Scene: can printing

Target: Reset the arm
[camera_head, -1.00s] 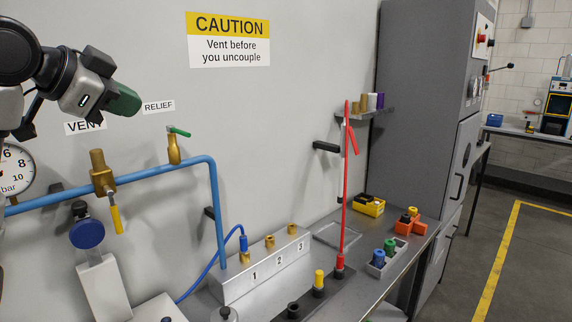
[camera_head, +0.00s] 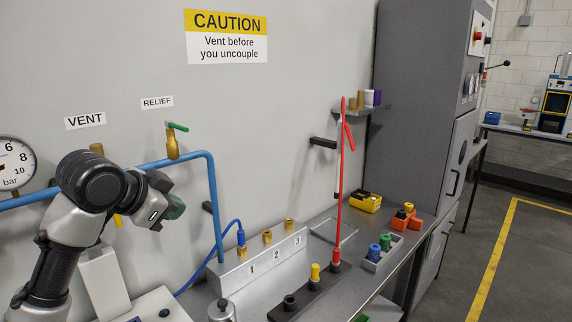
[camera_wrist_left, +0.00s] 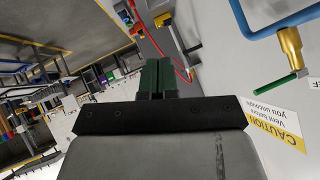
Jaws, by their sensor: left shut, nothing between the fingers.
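My left arm comes in from the left in the head view, in front of the blue pipe and the yellow-handled vent valve. My left gripper (camera_head: 174,206) has dark green fingers and points to the right, held in the air clear of the bench. In the left wrist view its fingers (camera_wrist_left: 157,78) lie together with nothing between them. The arm hides most of the vent valve (camera_head: 97,149). My right gripper is not in view.
A blue pipe (camera_head: 186,160) runs along the wall to a manifold (camera_head: 262,256) with numbered ports. A relief valve (camera_head: 172,147) has a green handle. A red hose (camera_head: 341,180) stands upright over the bench. Coloured fittings sit in a grey tray (camera_head: 380,258). A gauge (camera_head: 12,164) is at far left.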

